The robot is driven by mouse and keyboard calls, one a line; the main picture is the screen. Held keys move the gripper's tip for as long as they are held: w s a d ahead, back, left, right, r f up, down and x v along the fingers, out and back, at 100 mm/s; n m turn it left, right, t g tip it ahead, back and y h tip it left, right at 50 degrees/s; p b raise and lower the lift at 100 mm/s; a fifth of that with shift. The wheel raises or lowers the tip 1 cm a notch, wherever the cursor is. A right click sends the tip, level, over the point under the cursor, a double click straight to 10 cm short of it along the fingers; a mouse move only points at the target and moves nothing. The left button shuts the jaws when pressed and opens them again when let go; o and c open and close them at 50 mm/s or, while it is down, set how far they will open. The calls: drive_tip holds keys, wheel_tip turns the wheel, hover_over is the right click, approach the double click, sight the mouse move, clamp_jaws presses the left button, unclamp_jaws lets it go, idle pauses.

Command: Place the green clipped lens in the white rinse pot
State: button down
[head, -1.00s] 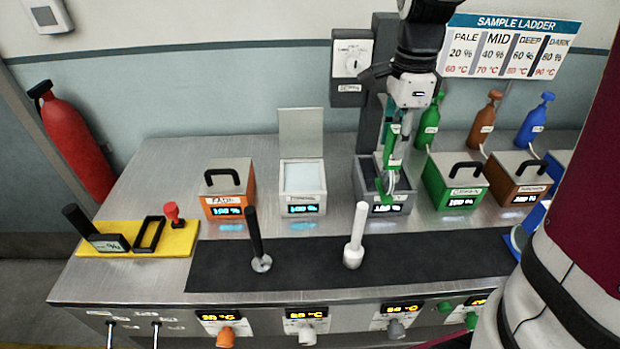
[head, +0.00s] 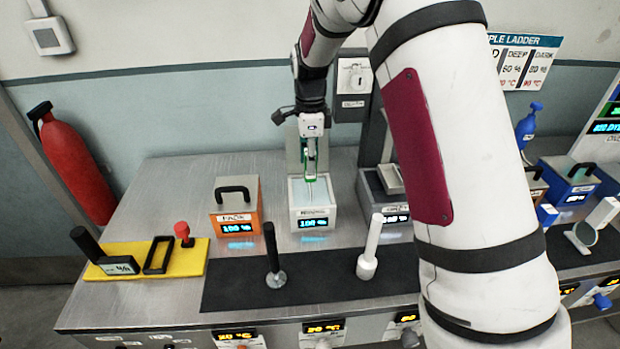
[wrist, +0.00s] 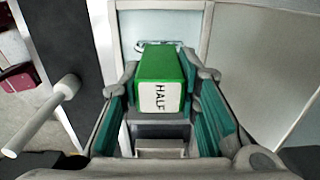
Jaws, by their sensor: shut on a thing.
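The white rinse pot (head: 313,222) stands on the bench with its lid up behind it and pale liquid inside. My gripper (head: 311,172) is directly above its opening, pointing down. It is shut on the green clip of the lens; in the wrist view the green clipped lens (wrist: 162,68) carries a white label reading HALF, between my gripper's fingers (wrist: 162,85). The round lens edge shows beyond the clip over the pale liquid. I cannot tell whether the lens touches the liquid.
An orange lidded pot (head: 236,212) stands left of the white pot and a grey pot (head: 382,205) right. A black-handled tool (head: 272,258) and a white-handled tool (head: 369,250) stand upright on the dark mat (head: 320,284) in front. A yellow mat (head: 190,258) lies left.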

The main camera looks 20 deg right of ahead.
sight(310, 177)
drive_tip(key=shift+f+p, duration=0.35)
drive_tip(key=shift+f, duration=2.15)
drive_tip(key=c, duration=1.2)
unclamp_jaws()
